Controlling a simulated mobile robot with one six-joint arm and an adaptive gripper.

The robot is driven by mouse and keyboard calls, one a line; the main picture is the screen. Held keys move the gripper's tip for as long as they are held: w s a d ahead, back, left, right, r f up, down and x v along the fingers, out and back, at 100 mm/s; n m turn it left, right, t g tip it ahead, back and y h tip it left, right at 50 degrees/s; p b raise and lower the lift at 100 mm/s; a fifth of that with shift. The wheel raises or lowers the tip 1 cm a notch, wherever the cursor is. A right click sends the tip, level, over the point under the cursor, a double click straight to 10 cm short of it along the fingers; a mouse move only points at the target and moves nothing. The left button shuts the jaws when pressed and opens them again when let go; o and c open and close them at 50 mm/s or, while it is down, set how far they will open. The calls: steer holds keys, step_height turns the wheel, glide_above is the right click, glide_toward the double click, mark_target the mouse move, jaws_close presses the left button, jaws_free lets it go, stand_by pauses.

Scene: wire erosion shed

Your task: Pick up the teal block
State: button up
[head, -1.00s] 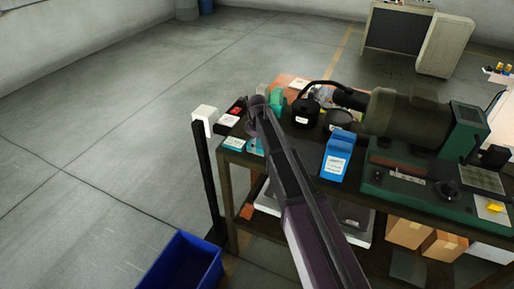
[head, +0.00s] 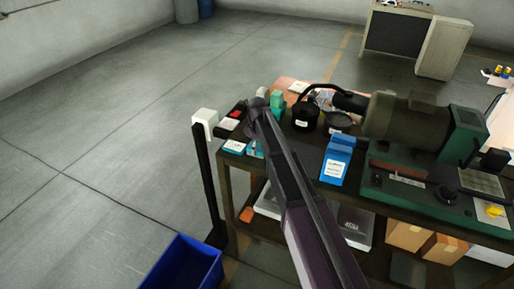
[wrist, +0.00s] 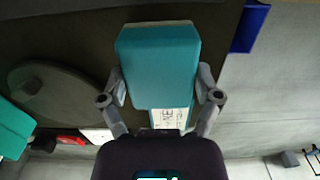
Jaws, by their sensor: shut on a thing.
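The teal block (wrist: 158,65) fills the middle of the wrist view, between the two grey fingers of my gripper (wrist: 162,82). My gripper is shut on its sides. In the head view, my arm hides the gripper and most of the block; a small teal patch (head: 259,150) shows beside the arm at the bench's near left corner. I cannot tell whether the block touches the bench top. Behind it in the wrist view is a white-labelled teal box (wrist: 172,118), which also shows in the head view (head: 234,146).
A green object (head: 277,99), black pots (head: 305,115), a blue box (head: 336,160) and a large green machine (head: 420,125) crowd the bench. A black post with a white top (head: 205,116) and a blue bin (head: 183,264) stand at its left. Floor farther left is clear.

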mark_target(258, 146)
steer(key=shift+r+p, duration=1.6)
steer(key=shift+r, duration=0.2)
steer(key=s+d+r+p, duration=0.1)
steer(key=s+d, duration=0.2)
steer(key=s, duration=1.2)
steer(key=shift+s, duration=0.4)
steer(key=o, duration=0.7)
steer(key=c, duration=0.4)
